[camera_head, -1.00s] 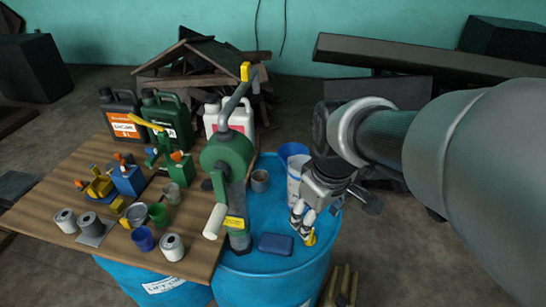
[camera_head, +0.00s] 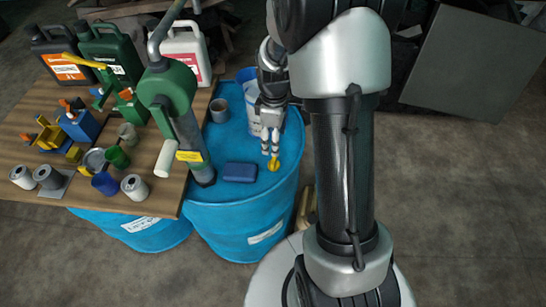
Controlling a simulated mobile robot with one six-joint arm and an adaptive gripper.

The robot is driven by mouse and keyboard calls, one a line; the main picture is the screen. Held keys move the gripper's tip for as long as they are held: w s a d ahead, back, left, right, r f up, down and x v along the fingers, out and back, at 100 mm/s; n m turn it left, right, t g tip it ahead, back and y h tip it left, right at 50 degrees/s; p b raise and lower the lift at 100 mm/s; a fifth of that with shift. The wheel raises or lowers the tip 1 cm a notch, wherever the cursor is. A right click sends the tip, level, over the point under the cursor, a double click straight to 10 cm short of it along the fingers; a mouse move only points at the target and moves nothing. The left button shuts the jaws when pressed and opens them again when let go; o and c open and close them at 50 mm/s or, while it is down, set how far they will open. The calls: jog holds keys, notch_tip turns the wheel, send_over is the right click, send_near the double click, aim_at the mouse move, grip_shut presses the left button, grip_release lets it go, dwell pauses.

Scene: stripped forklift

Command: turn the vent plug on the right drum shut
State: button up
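The right drum (camera_head: 232,218) is blue and stands at the right end of the wooden board. The yellow vent plug (camera_head: 273,164) sits on its top near the right front edge. My gripper (camera_head: 270,152) points down directly over the plug, its two light fingertips close together at the plug's upper part. Whether the fingers touch or grip the plug is too small to tell. How far the plug is turned cannot be made out.
A green hand pump (camera_head: 168,88) stands on the drum left of my gripper. A dark blue block (camera_head: 240,172), a grey cup (camera_head: 219,110) and a blue-white container (camera_head: 253,118) are also on the drum top. The wooden board (camera_head: 150,197) holds jugs and several cans.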

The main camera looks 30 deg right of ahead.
aim_at(274, 159)
notch_tip(274, 159, down, 11)
jog(key=shift+r+b, duration=0.2)
jog(key=shift+b, duration=0.95)
jog(key=shift+c, duration=0.6)
jog(key=c, duration=0.9)
